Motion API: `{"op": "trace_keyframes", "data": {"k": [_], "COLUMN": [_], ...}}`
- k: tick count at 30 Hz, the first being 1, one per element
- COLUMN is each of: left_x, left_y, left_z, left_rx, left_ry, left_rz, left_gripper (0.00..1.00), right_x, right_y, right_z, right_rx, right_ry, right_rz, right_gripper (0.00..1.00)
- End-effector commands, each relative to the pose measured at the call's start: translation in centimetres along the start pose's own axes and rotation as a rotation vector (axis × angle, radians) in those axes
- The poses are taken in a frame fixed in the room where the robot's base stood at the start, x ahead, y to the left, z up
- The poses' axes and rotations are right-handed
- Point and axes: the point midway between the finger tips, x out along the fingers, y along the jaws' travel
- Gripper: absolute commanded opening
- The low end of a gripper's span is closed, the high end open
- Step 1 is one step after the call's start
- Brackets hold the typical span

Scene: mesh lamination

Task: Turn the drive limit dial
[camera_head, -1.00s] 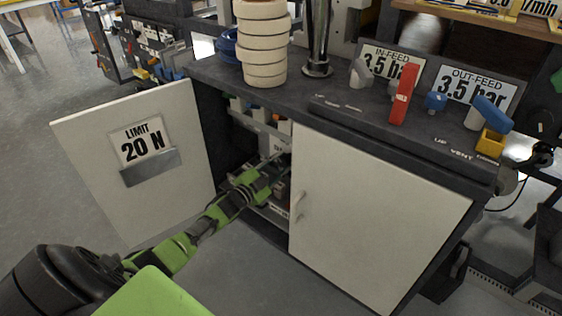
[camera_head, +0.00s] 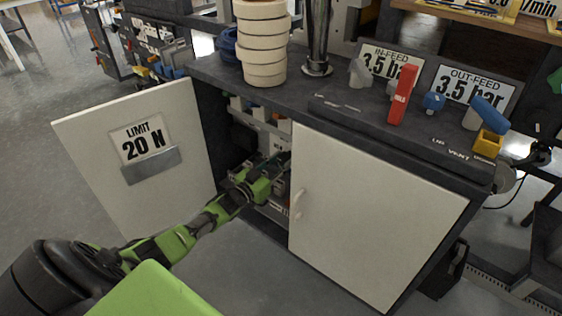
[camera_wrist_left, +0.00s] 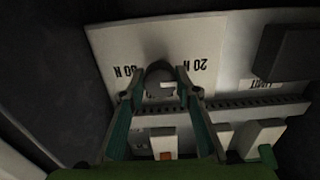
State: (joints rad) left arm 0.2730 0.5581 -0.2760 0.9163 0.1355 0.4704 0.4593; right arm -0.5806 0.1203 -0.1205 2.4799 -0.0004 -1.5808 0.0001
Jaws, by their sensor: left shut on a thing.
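The drive limit dial (camera_wrist_left: 160,82) shows in the left wrist view as a dark round knob with a pale mark. It sits on a white plate (camera_wrist_left: 120,45) with upside-down labels, "20 N" on the right and another ending in "0 N" on the left. My left gripper (camera_wrist_left: 165,88) is shut on the dial, one finger on each side. In the head view my left gripper (camera_head: 275,170) reaches into the open cabinet, and the dial is hidden there. My right gripper is not in view.
The open cabinet door (camera_head: 85,150) carries a "LIMIT 20 N" card (camera_head: 143,140). The closed door (camera_head: 370,215) stands right of the opening. White blocks (camera_wrist_left: 240,140) and a slotted rail (camera_wrist_left: 255,104) lie close to the fingers. Stacked rolls (camera_head: 262,45) stand on the countertop.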

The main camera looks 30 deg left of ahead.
Motion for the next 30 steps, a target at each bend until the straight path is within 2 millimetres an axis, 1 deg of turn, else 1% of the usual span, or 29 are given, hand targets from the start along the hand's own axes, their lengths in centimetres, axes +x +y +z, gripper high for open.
{"op": "trace_keyframes", "data": {"k": [6, 17, 18, 20, 30], "left_x": [-0.07, -0.07, -0.07, -0.07, -0.07], "left_y": [-0.08, -0.05, -0.05, -0.04, 0.01], "left_z": [0.16, 0.17, 0.17, 0.16, 0.07], "left_rx": [-0.034, -0.038, -0.038, -0.038, -0.036], "left_ry": [-0.003, -0.003, -0.003, -0.003, -0.001], "left_rz": [-0.002, -0.001, -0.001, -0.001, 0.0], "left_gripper": [0.08, 0.08, 0.32, 0.46, 0.46], "right_x": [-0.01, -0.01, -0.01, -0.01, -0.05], "right_y": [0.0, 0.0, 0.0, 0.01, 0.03], "right_z": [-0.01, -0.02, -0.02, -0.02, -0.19], "right_rx": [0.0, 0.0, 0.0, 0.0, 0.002], "right_ry": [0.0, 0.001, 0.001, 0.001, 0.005], "right_rz": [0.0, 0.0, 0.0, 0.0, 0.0], "right_gripper": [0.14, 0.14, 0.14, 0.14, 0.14]}}
